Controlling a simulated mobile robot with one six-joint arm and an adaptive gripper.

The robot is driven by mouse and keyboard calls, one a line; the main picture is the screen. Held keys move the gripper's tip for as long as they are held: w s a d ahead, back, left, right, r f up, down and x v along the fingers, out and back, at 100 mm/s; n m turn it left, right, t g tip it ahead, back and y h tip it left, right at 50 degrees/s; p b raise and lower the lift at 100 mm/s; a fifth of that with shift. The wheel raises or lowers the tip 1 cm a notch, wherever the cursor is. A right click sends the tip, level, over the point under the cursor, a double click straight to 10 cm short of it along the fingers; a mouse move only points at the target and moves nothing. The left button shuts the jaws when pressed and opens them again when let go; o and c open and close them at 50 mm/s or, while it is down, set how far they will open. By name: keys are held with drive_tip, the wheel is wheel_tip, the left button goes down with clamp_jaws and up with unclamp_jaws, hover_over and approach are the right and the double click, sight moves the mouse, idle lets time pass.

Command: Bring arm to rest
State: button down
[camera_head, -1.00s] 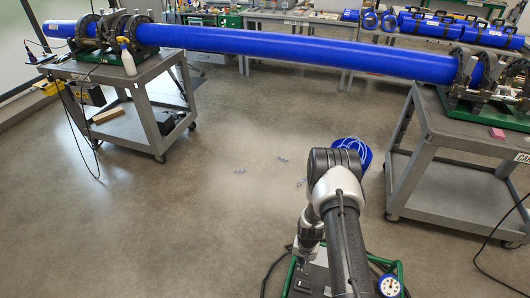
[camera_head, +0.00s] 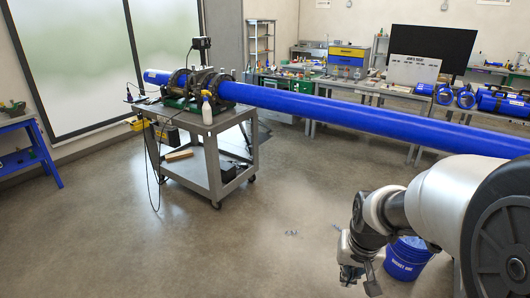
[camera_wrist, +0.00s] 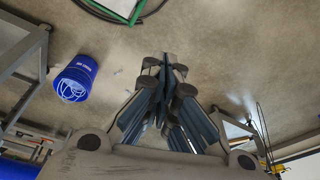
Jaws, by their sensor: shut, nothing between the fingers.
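My arm fills the lower right of the head view, its links bent and grey. My gripper (camera_head: 360,280) hangs at the arm's end above the floor, left of a blue bucket (camera_head: 408,258). In the wrist view my gripper (camera_wrist: 170,62) has its fingers together with nothing between them. The floor lies beyond the fingertips. The blue bucket also shows in the wrist view (camera_wrist: 75,78), left of the fingers and apart from them.
A long blue pipe (camera_head: 370,127) runs from clamps on a grey cart (camera_head: 215,150) towards the right, behind my arm. A spray bottle (camera_head: 207,110) stands on the cart. A blue table (camera_head: 30,150) is at far left. The floor (camera_head: 230,255) in the middle is mostly clear.

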drive_tip(key=s+a+r+n+t, duration=0.1)
drive_tip(key=s+a+r, duration=0.1)
drive_tip(key=s+r, duration=0.3)
drive_tip(key=s+a+r+n+t, duration=0.1)
drive_tip(key=s+a+r, duration=0.2)
drive_tip(key=s, duration=1.1)
wheel_tip(320, 180, up, 4)
drive_tip(key=shift+s+a+f+n, duration=0.2)
drive_tip(key=shift+s+a+n, duration=0.1)
drive_tip(key=shift+n, duration=0.1)
drive_tip(key=shift+w, duration=0.1)
